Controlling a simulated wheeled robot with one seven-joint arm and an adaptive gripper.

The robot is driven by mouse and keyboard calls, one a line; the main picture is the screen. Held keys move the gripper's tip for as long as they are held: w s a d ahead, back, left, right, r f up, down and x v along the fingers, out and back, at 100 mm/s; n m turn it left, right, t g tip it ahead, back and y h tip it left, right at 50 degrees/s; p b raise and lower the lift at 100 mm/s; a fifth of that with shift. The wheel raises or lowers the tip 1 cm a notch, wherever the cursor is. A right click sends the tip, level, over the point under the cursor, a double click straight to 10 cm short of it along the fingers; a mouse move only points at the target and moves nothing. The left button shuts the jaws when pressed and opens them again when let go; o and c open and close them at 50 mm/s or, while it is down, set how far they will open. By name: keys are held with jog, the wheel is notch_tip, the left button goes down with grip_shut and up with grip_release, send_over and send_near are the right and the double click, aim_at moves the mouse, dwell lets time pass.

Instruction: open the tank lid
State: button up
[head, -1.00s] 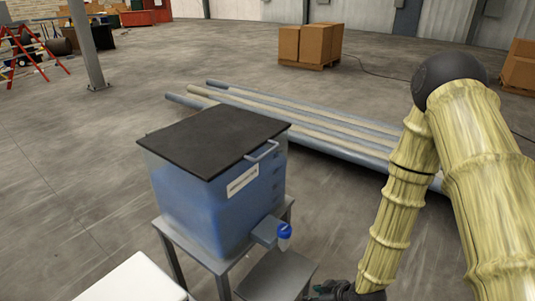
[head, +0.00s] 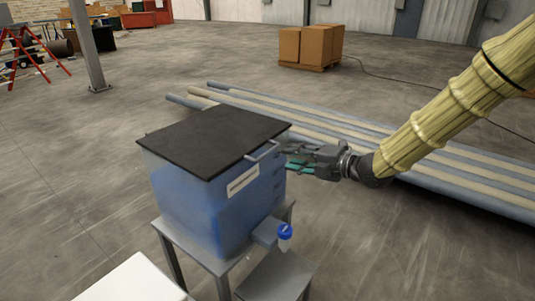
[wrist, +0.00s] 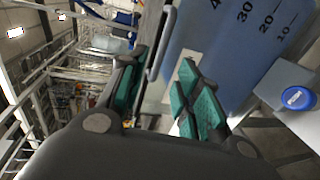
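The blue tank (head: 190,195) stands on a grey stand, with its flat black lid (head: 213,138) lying shut on top. A light grey bar handle (head: 262,152) sticks out from the lid's front right edge. My gripper (head: 291,158) is just right of the tank, close to the handle and apart from it in the head view. In the wrist view the green-padded fingers of my gripper (wrist: 165,88) are spread with an empty gap. The handle (wrist: 164,42) shows beyond them, in line with the gap, and the tank wall (wrist: 225,45) with its number scale lies to the right.
A blue-capped outlet (head: 284,231) juts from the tank's lower front, above a low grey step (head: 275,276). Long pipes (head: 455,172) lie on the floor behind the tank. A white surface (head: 135,280) is at the lower left. Boxes (head: 309,44) stand far back.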

aim_at(269, 153)
jog(key=p+x, duration=0.2)
jog(key=x, duration=0.8)
jog(key=shift+f, duration=0.1)
grip_shut()
